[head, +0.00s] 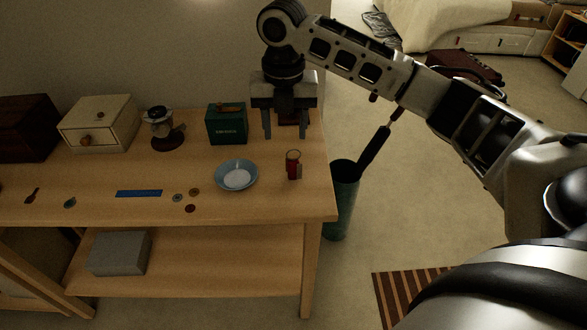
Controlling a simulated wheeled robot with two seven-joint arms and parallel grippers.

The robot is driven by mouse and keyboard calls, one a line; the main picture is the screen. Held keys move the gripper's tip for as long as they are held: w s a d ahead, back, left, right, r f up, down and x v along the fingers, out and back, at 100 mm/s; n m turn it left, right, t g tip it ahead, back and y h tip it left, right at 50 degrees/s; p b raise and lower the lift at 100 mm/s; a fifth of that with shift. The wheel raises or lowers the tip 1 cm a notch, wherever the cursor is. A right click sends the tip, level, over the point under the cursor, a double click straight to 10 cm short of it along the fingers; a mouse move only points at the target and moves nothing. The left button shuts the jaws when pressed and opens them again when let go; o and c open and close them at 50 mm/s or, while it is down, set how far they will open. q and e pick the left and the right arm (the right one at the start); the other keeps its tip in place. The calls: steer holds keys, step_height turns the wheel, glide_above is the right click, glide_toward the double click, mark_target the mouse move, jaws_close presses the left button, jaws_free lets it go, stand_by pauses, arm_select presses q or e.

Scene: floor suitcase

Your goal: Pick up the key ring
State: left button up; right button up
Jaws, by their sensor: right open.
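A small red object with a ring at its top (293,168), which looks like the key ring, is on the wooden table (260,207) near its right end. My right gripper (287,134) points down above the table's back right part, with its two fingers spread apart and nothing held between them. It appears behind the red object in the head view and apart from it. A dark reddish thing shows partly behind the fingers, too hidden to name. My left gripper is not in view.
A blue bowl (237,175) stands just left of the red object, with a green box (227,125) behind it. Several small discs and a blue strip (139,194) lie further left. A tall green bin (341,205) with an umbrella-like item stands off the table's right edge.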

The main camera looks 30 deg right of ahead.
mark_target(294, 162)
steer(key=shift+n, duration=0.5)
steer(key=f, duration=0.2)
steer(key=d+f, duration=0.1)
steer(key=f, duration=0.2)
steer(key=d+f, duration=0.1)
steer(key=f, duration=0.1)
steer(key=shift+w+d+f, duration=0.15)
steer(key=shift+w+f, duration=0.15)
steer(key=shift+s+f, duration=0.15)
steer(key=shift+f, duration=2.5)
steer(key=c, duration=0.9)
